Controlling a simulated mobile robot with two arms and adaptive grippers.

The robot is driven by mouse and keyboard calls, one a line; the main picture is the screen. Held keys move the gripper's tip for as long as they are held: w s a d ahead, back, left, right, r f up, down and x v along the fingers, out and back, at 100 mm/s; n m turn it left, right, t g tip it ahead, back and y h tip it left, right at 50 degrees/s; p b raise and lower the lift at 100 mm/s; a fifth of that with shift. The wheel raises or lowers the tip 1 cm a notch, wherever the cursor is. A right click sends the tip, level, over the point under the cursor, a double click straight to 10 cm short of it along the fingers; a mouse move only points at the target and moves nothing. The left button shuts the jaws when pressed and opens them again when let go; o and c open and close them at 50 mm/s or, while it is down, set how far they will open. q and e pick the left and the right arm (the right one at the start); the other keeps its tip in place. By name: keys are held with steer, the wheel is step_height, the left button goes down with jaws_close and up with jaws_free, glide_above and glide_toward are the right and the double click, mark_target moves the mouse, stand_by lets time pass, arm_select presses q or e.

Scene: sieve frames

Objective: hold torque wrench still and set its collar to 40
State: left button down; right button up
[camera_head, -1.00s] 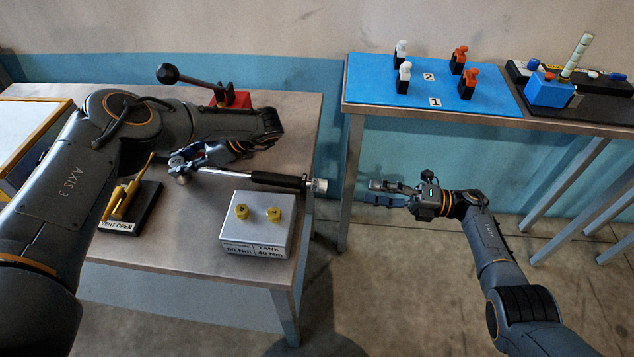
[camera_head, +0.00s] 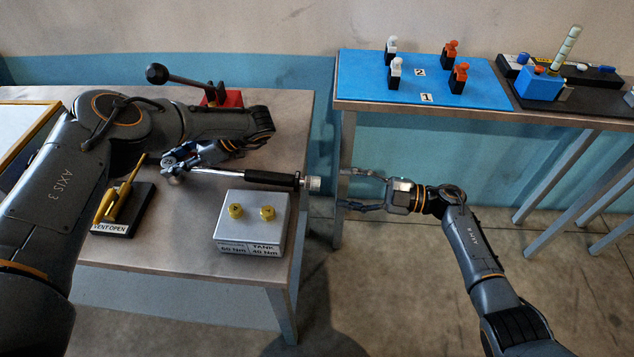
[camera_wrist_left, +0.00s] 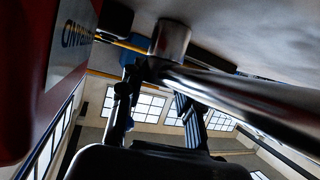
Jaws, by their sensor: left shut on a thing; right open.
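The torque wrench (camera_head: 270,177) lies sideways above the left bench, with a silver head, a black grip and a silver collar (camera_head: 314,183) at its right end, past the bench edge. My left gripper (camera_head: 172,166) is shut on the wrench near its head; the head and shaft (camera_wrist_left: 215,88) show close in the left wrist view. My right gripper (camera_head: 346,190) is open and empty to the right of the collar, its fingers pointing left at it with a small gap. The collar's scale is too small to read.
A grey box (camera_head: 248,222) with two yellow knobs, labelled 60 Nm and TANK 40 Nm, stands below the wrench. A yellow lever on a VENT OPEN base (camera_head: 122,210) and a red block (camera_head: 224,98) are nearby.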

mark_target(317, 184)
steer(key=a, duration=0.7)
steer(key=shift+w+a, duration=0.25)
steer(key=shift+w, duration=0.1)
jaws_close()
